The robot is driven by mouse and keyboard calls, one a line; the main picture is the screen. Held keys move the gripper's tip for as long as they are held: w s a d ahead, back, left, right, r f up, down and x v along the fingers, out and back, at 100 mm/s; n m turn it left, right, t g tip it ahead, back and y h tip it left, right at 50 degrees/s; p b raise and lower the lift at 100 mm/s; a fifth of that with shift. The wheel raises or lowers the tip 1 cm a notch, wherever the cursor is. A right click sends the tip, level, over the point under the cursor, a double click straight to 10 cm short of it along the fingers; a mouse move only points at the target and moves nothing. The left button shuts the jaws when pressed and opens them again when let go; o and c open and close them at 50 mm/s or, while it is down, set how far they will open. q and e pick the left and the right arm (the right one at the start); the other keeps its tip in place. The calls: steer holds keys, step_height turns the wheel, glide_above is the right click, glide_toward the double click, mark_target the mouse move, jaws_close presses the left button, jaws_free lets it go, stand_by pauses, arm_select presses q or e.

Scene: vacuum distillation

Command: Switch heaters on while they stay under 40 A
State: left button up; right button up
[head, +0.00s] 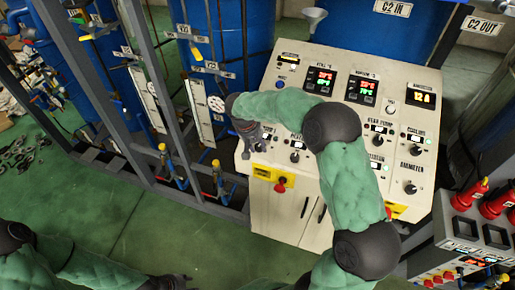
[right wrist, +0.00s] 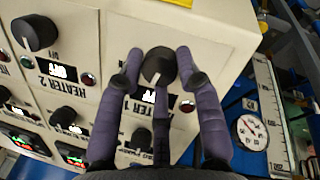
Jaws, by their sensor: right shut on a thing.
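The cream control panel (head: 345,60) stands in the middle of the head view. My right gripper (head: 253,140) is at the panel's left edge. In the right wrist view its fingers close around the black heater 1 knob (right wrist: 158,66), beside the "HEATER 1" label. The small heater 1 window (right wrist: 149,97) is partly hidden by a finger, so I cannot read it. The heater 2 knob (right wrist: 35,32) is free, and its window (right wrist: 62,72) reads OFF. My left gripper (head: 170,283) is low at the bottom edge, away from the panel, its fingers unclear.
Blue drums (head: 245,35) and a grey frame with gauges and valves (head: 140,60) stand left of the panel. A red emergency-type knob (head: 281,184) sits low on the panel front. Red-topped equipment (head: 490,205) is at right.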

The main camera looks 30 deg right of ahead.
steer(key=m+b, duration=0.2)
steer(key=f+m+y+b, duration=0.1)
steer(key=m+b, duration=0.1)
steer(key=shift+s+a, duration=0.1)
steer(key=shift+s, duration=0.1)
steer(key=m+b, duration=0.2)
steer(key=shift+m, duration=0.3)
steer(key=shift+s+m+t+y+b, duration=0.1)
steer(key=shift+m+t+y+b, duration=0.3)
steer(key=shift+m+b, duration=0.8)
steer(key=o, duration=1)
steer(key=shift+r, duration=0.1)
steer(key=shift+o, duration=0.5)
steer(key=shift+r, duration=0.2)
steer(key=shift+m, duration=0.3)
